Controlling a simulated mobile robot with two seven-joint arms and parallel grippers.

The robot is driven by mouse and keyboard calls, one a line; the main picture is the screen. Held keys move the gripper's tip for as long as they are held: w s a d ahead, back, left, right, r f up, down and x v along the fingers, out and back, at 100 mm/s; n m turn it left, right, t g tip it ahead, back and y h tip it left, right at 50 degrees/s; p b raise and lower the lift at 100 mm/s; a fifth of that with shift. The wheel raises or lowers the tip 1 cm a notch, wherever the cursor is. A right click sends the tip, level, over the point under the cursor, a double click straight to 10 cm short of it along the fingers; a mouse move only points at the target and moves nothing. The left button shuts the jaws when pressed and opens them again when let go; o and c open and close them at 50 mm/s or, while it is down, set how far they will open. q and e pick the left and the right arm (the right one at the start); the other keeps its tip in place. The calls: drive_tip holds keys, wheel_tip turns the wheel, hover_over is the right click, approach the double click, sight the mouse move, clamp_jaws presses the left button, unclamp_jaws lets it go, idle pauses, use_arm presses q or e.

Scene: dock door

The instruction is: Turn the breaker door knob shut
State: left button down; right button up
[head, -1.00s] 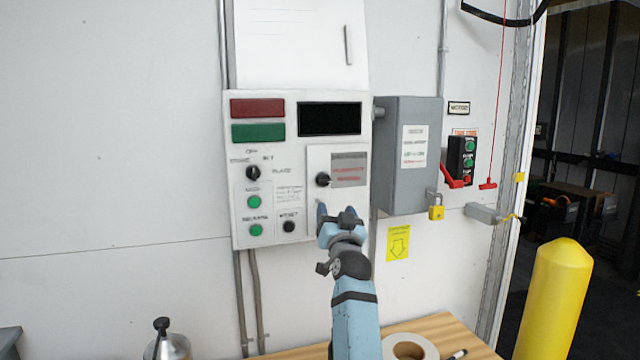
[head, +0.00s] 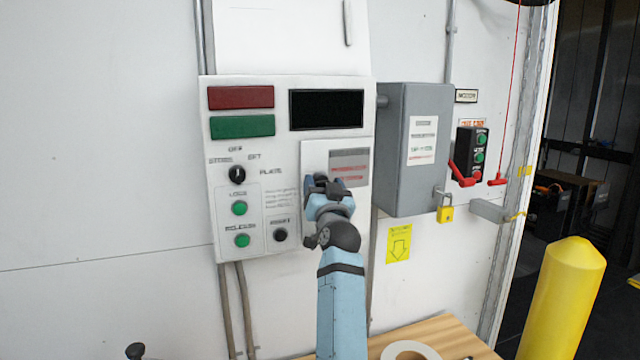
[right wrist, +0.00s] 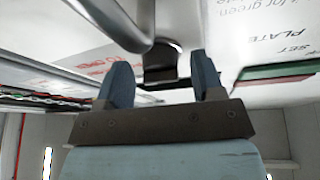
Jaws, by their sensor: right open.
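The breaker door (head: 314,154) is a small white panel with a grey and red label, at the lower right of the control box (head: 290,84). Its black knob is hidden behind my right gripper (head: 321,181) in the head view. In the right wrist view a black knob-like block (right wrist: 160,64) shows between the two blue fingertips of my right gripper (right wrist: 161,82). The fingers are open, one on each side of it, with gaps visible; I cannot tell whether either touches. The knob's angle is not clear. My left gripper is not in view.
A black selector knob (head: 237,174) and green buttons (head: 239,208) sit left of the door. A grey box (head: 394,153) with a yellow padlock (head: 445,214) juts out at right. A wooden table (head: 435,332) with a tape roll (head: 410,350) is below.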

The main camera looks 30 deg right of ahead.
drive_tip(key=shift+r, duration=0.1)
drive_tip(key=shift+s, duration=0.1)
drive_tip(key=c, duration=0.9)
